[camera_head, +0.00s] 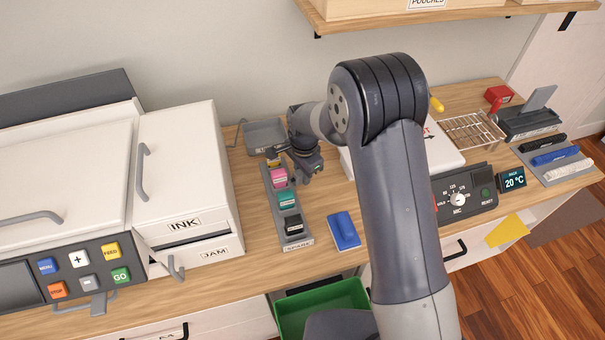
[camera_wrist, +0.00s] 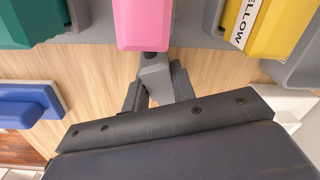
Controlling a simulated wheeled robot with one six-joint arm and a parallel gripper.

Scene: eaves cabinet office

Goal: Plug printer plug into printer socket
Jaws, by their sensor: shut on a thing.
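My gripper (camera_head: 305,165) is beside the spare cartridge rack, near the pink cartridge (camera_head: 279,177). In the wrist view its dark fingers (camera_wrist: 156,88) close around a grey block (camera_wrist: 153,70) at the near end of the pink cartridge (camera_wrist: 143,22). I cannot tell whether this block is part of the cartridge or a separate piece. The white printer (camera_head: 185,175) stands at the left, with panels marked INK and JAM and a row of coloured buttons. I cannot make out a printer plug or a printer socket in either view.
The rack (camera_head: 298,244) marked SPARE also holds teal, black and yellow cartridges. A blue block (camera_head: 344,231) lies right of it, and a grey tray (camera_head: 265,134) lies behind. A green bin (camera_head: 322,303) sits below the desk edge. A control box (camera_head: 465,196) stands right of my arm.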

